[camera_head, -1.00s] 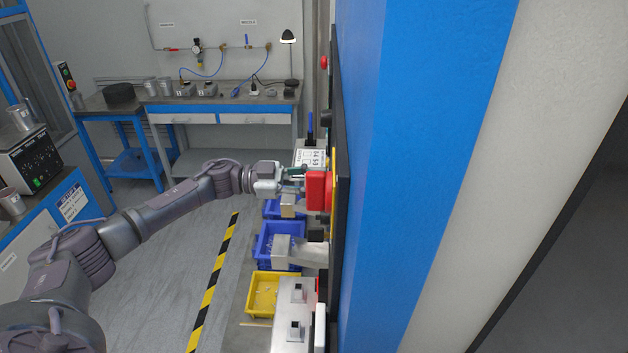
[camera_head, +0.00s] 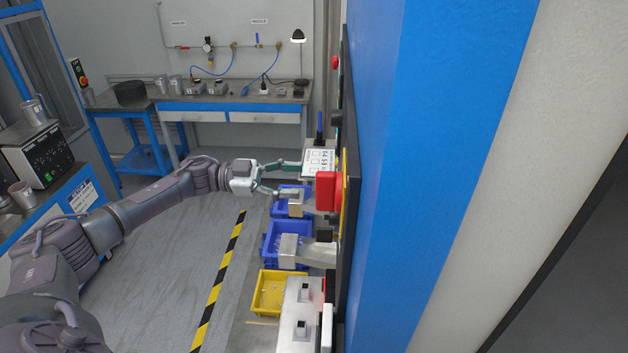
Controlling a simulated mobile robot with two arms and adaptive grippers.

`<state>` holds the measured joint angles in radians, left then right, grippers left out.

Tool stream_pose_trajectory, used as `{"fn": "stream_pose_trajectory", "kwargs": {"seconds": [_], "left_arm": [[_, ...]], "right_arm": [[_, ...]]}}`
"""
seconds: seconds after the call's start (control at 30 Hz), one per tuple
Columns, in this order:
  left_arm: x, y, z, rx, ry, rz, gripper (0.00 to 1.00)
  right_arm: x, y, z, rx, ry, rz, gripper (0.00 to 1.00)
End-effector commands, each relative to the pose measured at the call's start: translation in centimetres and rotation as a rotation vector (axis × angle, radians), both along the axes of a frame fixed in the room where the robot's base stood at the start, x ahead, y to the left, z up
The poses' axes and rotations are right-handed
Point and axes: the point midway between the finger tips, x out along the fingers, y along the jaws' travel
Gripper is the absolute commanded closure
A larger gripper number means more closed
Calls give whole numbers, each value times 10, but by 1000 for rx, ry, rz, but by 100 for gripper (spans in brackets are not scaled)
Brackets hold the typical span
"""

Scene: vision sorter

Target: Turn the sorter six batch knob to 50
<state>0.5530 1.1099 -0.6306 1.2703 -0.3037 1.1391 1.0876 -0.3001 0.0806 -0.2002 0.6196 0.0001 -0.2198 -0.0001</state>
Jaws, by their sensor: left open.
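The sorter's blue cabinet (camera_head: 440,150) fills the right, and its control face is seen almost edge-on. A red block-shaped control (camera_head: 326,190) stands out from a yellow plate on that face. A white card with printed numbers (camera_head: 319,163) lies just behind it. I cannot tell which part is the batch knob, nor read a setting. My left gripper (camera_head: 300,179) is open with its fingers spread, left of the red control, apart from it and holding nothing. My right gripper is not in view.
Blue bins (camera_head: 271,240) and a yellow bin (camera_head: 259,295) stand below the face, near metal chutes (camera_head: 296,250). A silver box with switches (camera_head: 298,320) is at the front. A workbench (camera_head: 235,103) stands at the back. Open floor lies left of the striped line (camera_head: 220,280).

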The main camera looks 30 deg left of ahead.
Motion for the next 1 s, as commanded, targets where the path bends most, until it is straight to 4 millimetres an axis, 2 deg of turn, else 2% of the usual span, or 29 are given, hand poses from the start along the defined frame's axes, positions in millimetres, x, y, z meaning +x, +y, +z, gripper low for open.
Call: {"fn": "stream_pose_trajectory", "kwargs": {"seconds": [0.1,0.3,1.0], "left_arm": [[-10,22,-1,1,3,2,41],[-20,42,0,-1,1,1,41],[-21,45,0,-1,0,0,41]], "right_arm": [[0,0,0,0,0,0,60],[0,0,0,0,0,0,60],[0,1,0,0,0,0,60]]}}
